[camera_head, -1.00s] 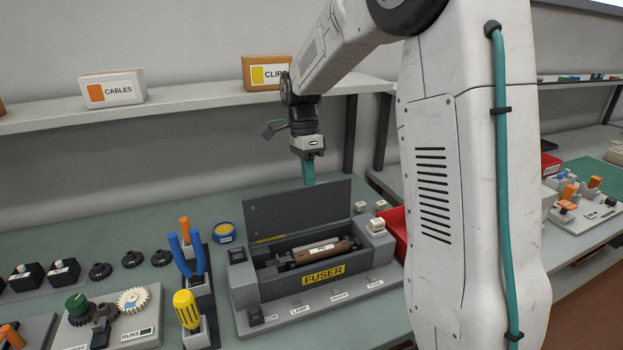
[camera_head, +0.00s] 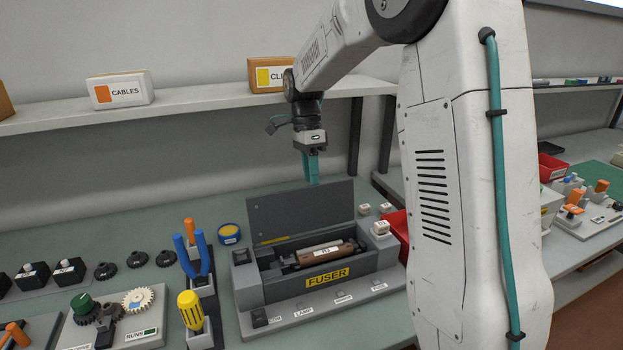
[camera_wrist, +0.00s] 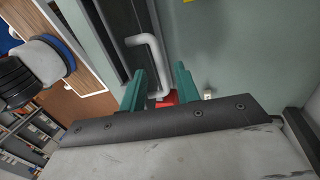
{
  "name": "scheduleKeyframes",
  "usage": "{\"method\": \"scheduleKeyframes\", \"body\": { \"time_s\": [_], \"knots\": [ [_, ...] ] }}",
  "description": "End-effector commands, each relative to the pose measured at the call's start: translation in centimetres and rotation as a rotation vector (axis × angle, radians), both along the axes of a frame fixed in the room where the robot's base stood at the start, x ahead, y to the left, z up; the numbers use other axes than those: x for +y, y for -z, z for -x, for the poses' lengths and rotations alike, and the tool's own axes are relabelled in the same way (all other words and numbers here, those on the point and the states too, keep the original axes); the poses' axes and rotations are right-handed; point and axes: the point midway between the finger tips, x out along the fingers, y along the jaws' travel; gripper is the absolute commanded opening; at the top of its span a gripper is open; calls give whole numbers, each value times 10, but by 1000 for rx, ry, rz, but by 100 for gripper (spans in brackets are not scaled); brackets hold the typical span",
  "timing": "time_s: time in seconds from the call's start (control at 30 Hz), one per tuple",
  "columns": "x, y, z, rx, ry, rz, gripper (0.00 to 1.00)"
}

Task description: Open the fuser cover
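The fuser unit (camera_head: 328,278) is a dark grey box on the bench with a yellow FUSER label. Its grey cover (camera_head: 300,212) stands raised, upright at the back, and the inside shows a brown and white roller (camera_head: 325,250). My gripper (camera_head: 312,180) points down, its teal fingertips by the cover's top edge in the head view; I cannot tell whether they touch it. In the wrist view my gripper (camera_wrist: 158,84) has its fingers apart, with a bent pale grey bar (camera_wrist: 152,52) showing between them and clear gaps at its sides.
A shelf (camera_head: 200,103) with CABLES (camera_head: 120,89) and CLIPS (camera_head: 269,75) boxes runs behind. A tool holder with pliers (camera_head: 191,255) and a yellow screwdriver (camera_head: 190,308) stands left of the fuser. A red bin (camera_head: 396,229) is at its right.

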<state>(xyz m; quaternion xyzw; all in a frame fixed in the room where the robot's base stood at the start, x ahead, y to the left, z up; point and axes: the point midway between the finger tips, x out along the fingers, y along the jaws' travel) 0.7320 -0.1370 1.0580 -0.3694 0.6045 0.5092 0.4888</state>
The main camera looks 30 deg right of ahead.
Motion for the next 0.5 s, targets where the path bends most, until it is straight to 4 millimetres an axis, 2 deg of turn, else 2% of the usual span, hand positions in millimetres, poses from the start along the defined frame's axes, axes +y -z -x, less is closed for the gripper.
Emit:
{"method": "scheduleKeyframes", "body": {
  "time_s": [0.1, 0.3, 0.5],
  "knots": [
    [-1, -22, -7, -5, 0, 1, 32],
    [-3, -50, -14, -3, 0, 1, 32],
    [-3, -60, -15, -1, 0, 0, 32]
  ]
}}
